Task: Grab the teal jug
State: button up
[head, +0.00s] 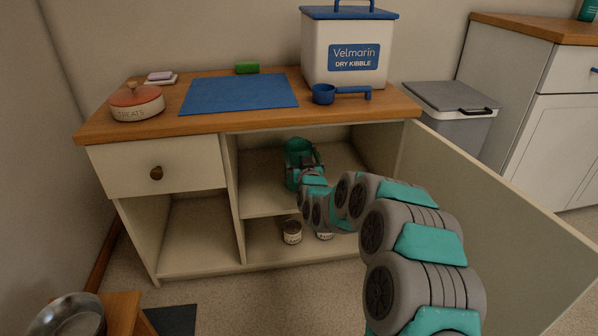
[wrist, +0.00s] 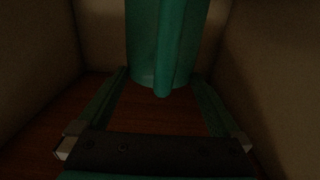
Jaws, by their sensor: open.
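The teal jug (head: 298,147) stands upright on the middle shelf inside the open right side of the cabinet in the head view. Its lower part is partly hidden behind my arm. In the wrist view the jug (wrist: 146,42) fills the top middle, with a vertical ridge, probably its handle, facing me. My gripper (wrist: 159,78) is open, one finger to the left and one to the right of the jug's base. I cannot tell how far the fingers reach past it.
Dark compartment walls (wrist: 275,80) stand close on both sides. The cabinet door (head: 500,215) is open to the right of my arm. A divider (head: 233,185) is left of the jug. Cans (head: 291,232) stand on the bottom below. The kibble bin (head: 318,55) is on the top.

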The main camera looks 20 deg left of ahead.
grip_shut()
dwell(0.8)
